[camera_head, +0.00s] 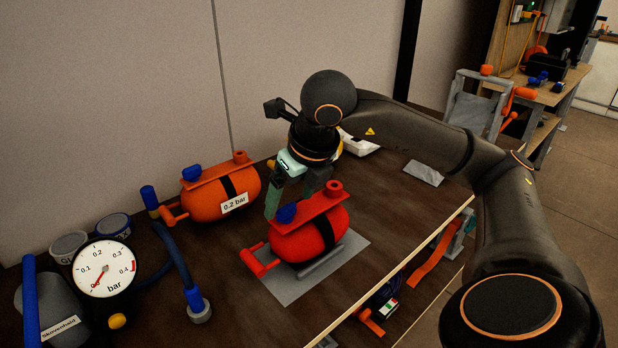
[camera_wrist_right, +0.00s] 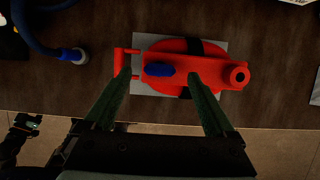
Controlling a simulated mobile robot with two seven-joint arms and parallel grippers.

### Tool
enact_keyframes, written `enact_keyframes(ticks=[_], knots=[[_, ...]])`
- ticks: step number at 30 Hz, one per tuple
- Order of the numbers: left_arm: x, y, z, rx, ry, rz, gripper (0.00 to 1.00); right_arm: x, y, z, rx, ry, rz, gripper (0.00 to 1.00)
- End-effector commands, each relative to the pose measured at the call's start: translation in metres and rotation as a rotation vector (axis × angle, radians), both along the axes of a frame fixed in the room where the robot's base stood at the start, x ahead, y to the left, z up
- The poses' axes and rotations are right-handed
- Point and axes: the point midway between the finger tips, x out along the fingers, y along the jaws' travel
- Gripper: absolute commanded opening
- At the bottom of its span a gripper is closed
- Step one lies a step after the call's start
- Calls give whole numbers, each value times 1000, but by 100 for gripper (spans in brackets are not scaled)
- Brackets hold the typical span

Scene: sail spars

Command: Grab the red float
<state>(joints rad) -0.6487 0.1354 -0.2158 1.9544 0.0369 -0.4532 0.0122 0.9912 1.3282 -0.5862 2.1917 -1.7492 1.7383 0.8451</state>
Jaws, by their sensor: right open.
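The red float (camera_head: 318,237) is a rounded body with a flat red bar on top, a blue knob, a red cap, a black strap and a red side handle. It lies on a grey mat (camera_head: 286,290) on the dark table. My right gripper (camera_head: 290,196) is open above the float, with its fingers pointing down. In the right wrist view the float (camera_wrist_right: 215,83) lies beyond the fingertips (camera_wrist_right: 160,75), and the blue knob shows between them. Whether the fingers touch the float is not clear. My left gripper is not in view.
An orange float (camera_head: 208,204) labelled 0.2 bar lies behind and left. A pressure gauge (camera_head: 104,268), a blue hose (camera_head: 178,258) and two lidded cans stand at left. The table's front edge (camera_head: 375,285) is at right, with a shelf below.

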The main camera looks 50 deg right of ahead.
Motion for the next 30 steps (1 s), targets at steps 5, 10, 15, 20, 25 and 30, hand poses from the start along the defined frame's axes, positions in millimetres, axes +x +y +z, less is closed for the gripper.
enact_keyframes(ticks=[5, 10, 15, 20, 25, 30], knots=[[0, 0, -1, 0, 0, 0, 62, 10, -1, -22, -1, 2, 0, 90], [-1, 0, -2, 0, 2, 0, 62, 12, -1, -25, 0, -1, 0, 90], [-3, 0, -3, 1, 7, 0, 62, 12, -1, -25, 0, -1, 0, 84], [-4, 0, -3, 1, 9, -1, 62, 12, -1, -25, 0, -1, 0, 66], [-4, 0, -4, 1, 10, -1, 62, 12, -1, -24, 0, -1, 0, 47], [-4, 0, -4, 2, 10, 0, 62, 12, -1, -24, 0, -1, 0, 28]])
